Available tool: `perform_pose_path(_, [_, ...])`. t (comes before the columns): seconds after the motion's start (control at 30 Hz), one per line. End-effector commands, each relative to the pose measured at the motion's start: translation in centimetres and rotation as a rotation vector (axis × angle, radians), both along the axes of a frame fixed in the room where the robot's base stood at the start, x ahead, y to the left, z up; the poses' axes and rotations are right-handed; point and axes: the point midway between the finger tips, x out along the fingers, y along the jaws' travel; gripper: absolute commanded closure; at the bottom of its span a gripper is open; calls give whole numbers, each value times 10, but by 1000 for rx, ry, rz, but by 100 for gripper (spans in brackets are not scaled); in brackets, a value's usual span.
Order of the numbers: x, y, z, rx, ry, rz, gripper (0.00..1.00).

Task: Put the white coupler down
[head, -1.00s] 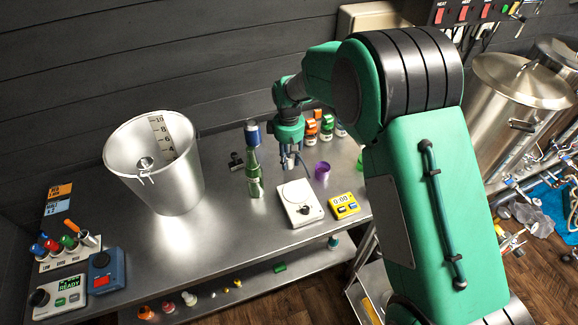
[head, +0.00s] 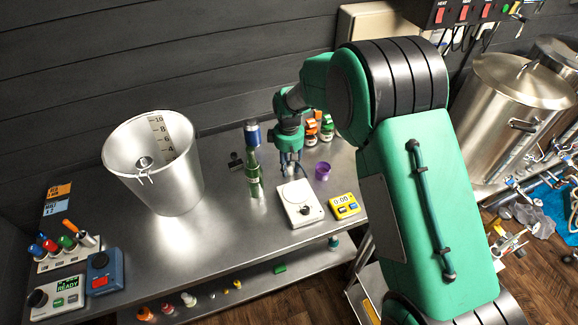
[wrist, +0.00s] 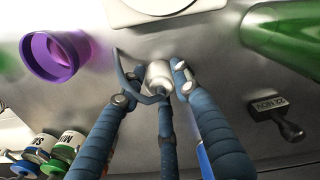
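The white coupler (wrist: 158,76) shows in the wrist view as a small pale cylinder on or just above the steel bench (head: 235,235). My gripper (wrist: 153,90) has its blue fingers spread around it, with a visible gap on the left side. The right finger is close to the coupler; I cannot tell if it touches. In the head view my gripper (head: 291,168) is low over the bench, behind the white scale. The coupler is mostly hidden by the fingers there.
Close by are the white scale (head: 300,204), purple cup (head: 322,171), yellow timer (head: 344,206), green bottle (head: 254,178) and a black-handled stamp (wrist: 280,118). Orange- and green-labelled jars (head: 311,131) stand behind.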

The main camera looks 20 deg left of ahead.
Motion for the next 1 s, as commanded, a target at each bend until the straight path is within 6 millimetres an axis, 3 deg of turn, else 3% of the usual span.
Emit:
perform_pose_path(0.03, [0, 0, 0, 0, 0, 0, 61])
perform_pose_path(0.1, [0, 0, 0, 0, 0, 0, 50])
perform_pose_path(0.57, [0, 0, 6, 1, -1, 0, 50])
perform_pose_path(0.77, [1, 1, 25, 2, -1, 0, 50])
perform_pose_path(1.0, [1, 1, 64, 2, -1, 0, 50])
